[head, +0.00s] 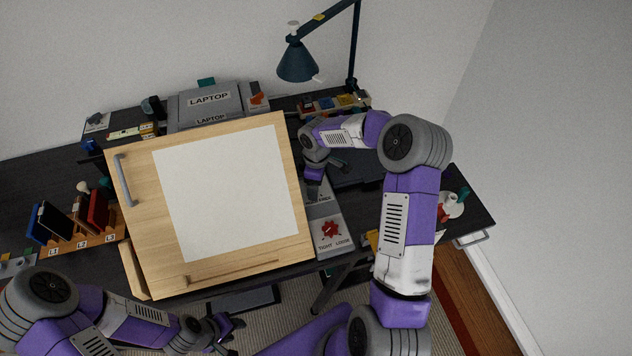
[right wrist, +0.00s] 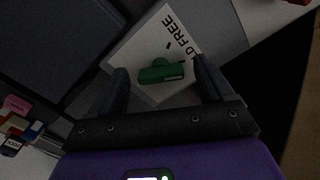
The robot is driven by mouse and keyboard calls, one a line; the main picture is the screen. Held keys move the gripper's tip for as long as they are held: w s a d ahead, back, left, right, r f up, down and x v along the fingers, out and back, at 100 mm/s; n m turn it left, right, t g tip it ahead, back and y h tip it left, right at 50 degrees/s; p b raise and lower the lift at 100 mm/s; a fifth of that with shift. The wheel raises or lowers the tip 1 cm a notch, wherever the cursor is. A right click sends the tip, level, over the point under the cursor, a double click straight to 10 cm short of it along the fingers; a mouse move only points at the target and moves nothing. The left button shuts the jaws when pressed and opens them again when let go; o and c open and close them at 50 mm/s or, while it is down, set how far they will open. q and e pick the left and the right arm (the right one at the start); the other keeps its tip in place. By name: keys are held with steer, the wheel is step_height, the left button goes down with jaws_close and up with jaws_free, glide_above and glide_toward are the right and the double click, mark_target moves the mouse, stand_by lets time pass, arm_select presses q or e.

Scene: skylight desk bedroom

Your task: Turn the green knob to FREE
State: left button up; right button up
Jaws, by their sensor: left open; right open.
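The green knob (right wrist: 158,73) shows in the right wrist view on a white plate (right wrist: 132,52). The plate reads FREE, with a partly visible word ending in LD near the knob's right end. The knob's bar lies nearly level across the picture. My right gripper (right wrist: 164,85) is open, with one finger on each side of the knob in the picture; I cannot tell whether they touch it. In the head view my right gripper (head: 317,174) is over the desk beside the drawing board, and the knob is hidden there. My left gripper (head: 232,333) is open and empty below the board.
A tilted drawing board (head: 130,210) with white paper fills the desk's middle. A red knob (head: 331,230) marked TIGHT and LOOSE sits right of it. A lamp (head: 297,63) and a grey laptop box (head: 180,107) stand behind. A white mug-like thing (head: 450,208) is at right.

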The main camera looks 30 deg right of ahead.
steer(key=shift+f, duration=0.1)
steer(key=c, duration=1)
steer(key=shift+c, duration=0.2)
steer(key=shift+n, duration=0.3)
steer(key=n+p, duration=0.1)
steer(key=n, duration=0.4)
steer(key=shift+w+p, duration=0.1)
steer(key=shift+p, duration=0.2)
steer(key=n+p, duration=0.1)
steer(key=n, duration=0.5)
steer(key=shift+w, duration=0.1)
steer(key=o, duration=1)
